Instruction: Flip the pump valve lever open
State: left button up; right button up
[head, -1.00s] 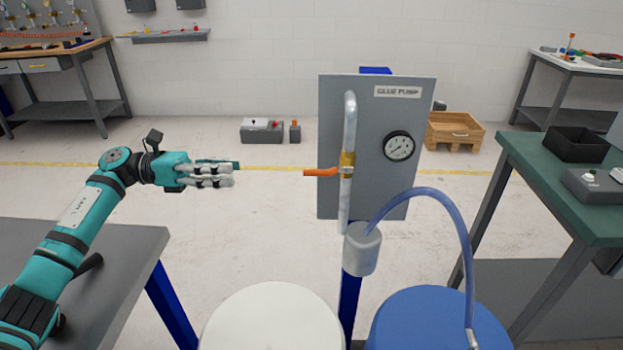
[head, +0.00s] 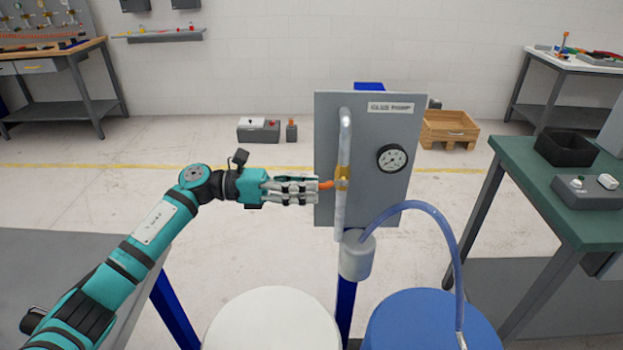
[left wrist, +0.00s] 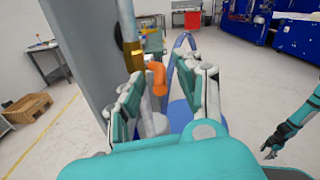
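The orange valve lever (head: 326,185) sticks out to the left from the brass valve (head: 342,178) on the upright pipe of the grey pump panel. Its outer end is hidden by my left gripper (head: 315,190) in the head view. In the left wrist view, the lever (left wrist: 157,78) shows between the two spread fingers of my left gripper (left wrist: 160,95), with gaps on both sides. The brass valve (left wrist: 134,62) is just beyond the left finger. My right gripper (left wrist: 269,150) shows small at the right of the left wrist view; its finger state is unclear.
The grey panel (head: 375,205) carries a round gauge (head: 392,158). A white drum (head: 270,320) and a blue drum (head: 430,320) stand below, with a blue hose (head: 448,240) arching to the blue one. A green-topped table (head: 525,165) is at the right.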

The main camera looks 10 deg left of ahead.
pick_arm(q)
jog(key=shift+w+d, duration=0.1)
jog(key=shift+d, duration=0.55)
grip_shut()
